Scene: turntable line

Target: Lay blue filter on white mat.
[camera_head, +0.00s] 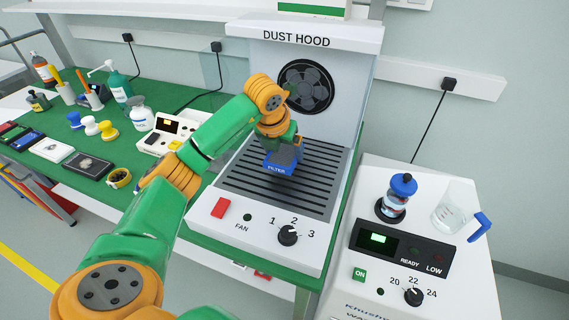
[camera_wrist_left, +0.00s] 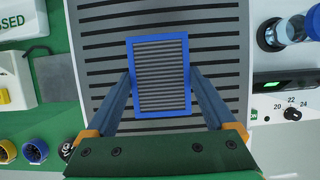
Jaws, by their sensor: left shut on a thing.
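The blue filter (camera_head: 278,168) has a blue frame; in the left wrist view its grey pleated face (camera_wrist_left: 160,76) shows. My left gripper (camera_head: 284,152) is shut on it, with one finger at each long side. The filter is over the dark slatted grille (camera_head: 250,188) of the dust hood; I cannot tell whether it touches the slats. A flat white surface (camera_head: 12,106) at the far left of the green bench may be the white mat, but I cannot be sure. My right gripper is not in view.
The dust hood (camera_head: 265,75) rises behind the grille. On the green bench (camera_head: 125,205) at left stand bottles, stamps and a white device (camera_head: 172,132), with flat boxes in front. A white machine (camera_head: 440,270) with a blue-topped vessel (camera_head: 398,195) and a beaker (camera_head: 453,207) is at right.

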